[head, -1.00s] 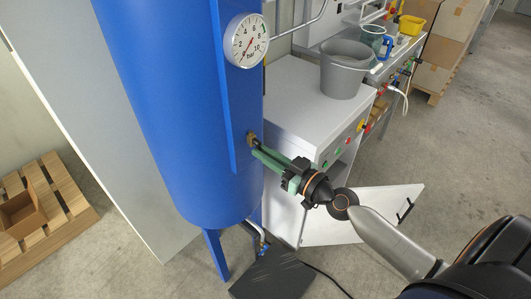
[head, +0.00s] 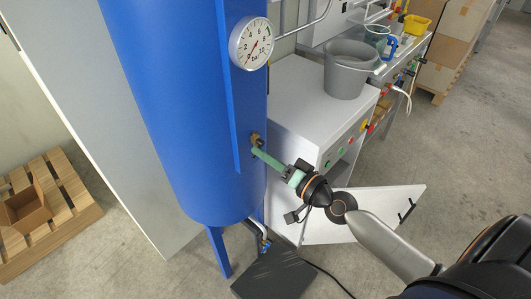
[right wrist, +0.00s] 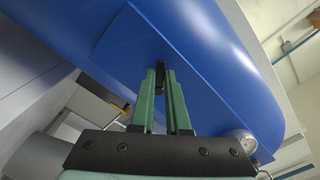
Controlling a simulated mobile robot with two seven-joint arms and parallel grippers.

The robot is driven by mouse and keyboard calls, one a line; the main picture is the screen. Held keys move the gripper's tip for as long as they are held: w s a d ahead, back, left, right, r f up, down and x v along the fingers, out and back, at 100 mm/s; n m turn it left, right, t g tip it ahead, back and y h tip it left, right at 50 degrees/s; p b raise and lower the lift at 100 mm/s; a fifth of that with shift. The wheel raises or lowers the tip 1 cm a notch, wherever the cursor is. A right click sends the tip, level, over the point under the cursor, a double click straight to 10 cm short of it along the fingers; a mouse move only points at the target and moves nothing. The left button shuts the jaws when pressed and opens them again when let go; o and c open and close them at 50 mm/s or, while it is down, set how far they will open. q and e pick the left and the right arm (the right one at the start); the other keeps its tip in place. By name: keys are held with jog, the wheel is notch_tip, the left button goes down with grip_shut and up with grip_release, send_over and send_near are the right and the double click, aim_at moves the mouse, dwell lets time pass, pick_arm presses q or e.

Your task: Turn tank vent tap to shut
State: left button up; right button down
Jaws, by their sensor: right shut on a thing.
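The tall blue tank (head: 165,110) stands left of centre in the head view. A small brass tap (head: 257,139) sticks out of its right side. My right gripper (head: 257,153), with green fingers, reaches in from the right and its tips are at this tap. In the right wrist view the fingertips (right wrist: 161,76) are shut on a small dark piece, which looks like the tap's handle (right wrist: 160,67), close to the tank wall (right wrist: 210,70). The fingers hide part of it, and I cannot read the tap's exact angle. My left gripper is out of view.
A round pressure gauge (head: 251,43) sits on the tank above the tap. A grey cabinet (head: 290,100) with a bucket (head: 346,70) and an open door (head: 375,212) stands to the right. A pipe with a small valve (head: 265,245) is below the tank.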

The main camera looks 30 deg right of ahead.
jog(key=m, duration=0.2)
jog(key=r+m+p, duration=0.1)
jog(key=m, duration=0.1)
jog(key=shift+s+a, duration=0.1)
jog(key=shift+a, duration=0.05)
jog(key=shift+r+m, duration=0.15)
jog(key=shift+m, duration=1.65)
jog(key=shift+p, duration=0.3)
jog(key=c, duration=0.9)
grip_release()
jog(key=shift+s, duration=0.1)
